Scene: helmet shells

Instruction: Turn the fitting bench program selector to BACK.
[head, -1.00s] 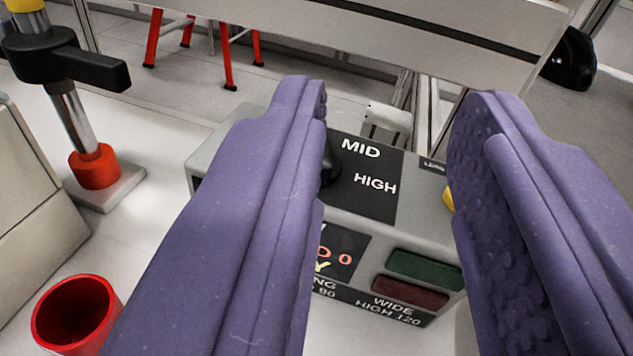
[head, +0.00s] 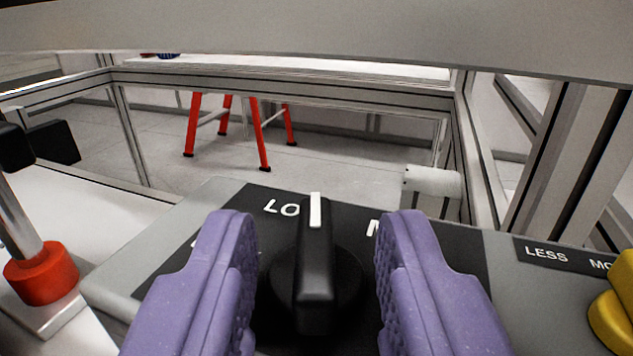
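The program selector is a black knob (head: 316,265) on a black label plate (head: 185,262) on top of the grey control box (head: 135,285). Its white pointer mark points away from me, just right of the partly covered "LO" lettering. An "M" shows to its right, cut off by my finger. BACK is not readable in this view. My gripper (head: 316,275) is open, with one purple finger on each side of the knob. A gap shows between each finger and the knob's grip.
A yellow knob (head: 613,305) stands at the right beside a "LESS MO..." label (head: 560,255). A post with a red collar (head: 42,273) stands at the left. A red-legged stool (head: 240,128) is beyond the bench frame. A pale beam (head: 320,35) crosses above.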

